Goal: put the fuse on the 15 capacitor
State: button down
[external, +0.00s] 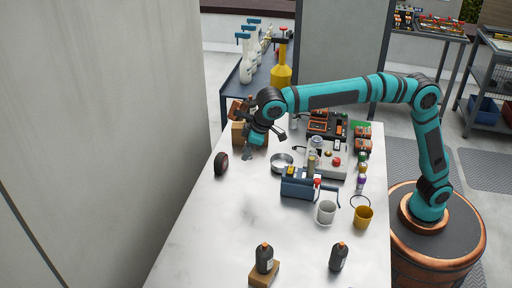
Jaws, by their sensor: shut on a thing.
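My gripper (256,146) is at the far left part of the white table, pointing down, near a cardboard-brown box and left of the electrical gear. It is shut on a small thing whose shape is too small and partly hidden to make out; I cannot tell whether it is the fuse. I cannot pick out a capacitor marked 15.
The front left of the table is clear.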

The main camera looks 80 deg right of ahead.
jog(key=s+d+r+m+h, duration=0.1)
jog(key=s+d+r+m, duration=0.15)
jog(key=d, duration=1.05)
jog(key=s+d+r+m, duration=0.15)
jog(key=s+d, duration=0.25)
jog(key=d, duration=0.8)
jog(key=s+d+r+m+h, duration=0.1)
jog(key=s+d+r, duration=0.25)
jog(key=d, duration=0.95)
jog(key=shift+f, duration=4.95)
jog(key=shift+f, duration=0.1)
jog(key=c, duration=1.2)
grip_release()
jog(key=v, duration=1.2)
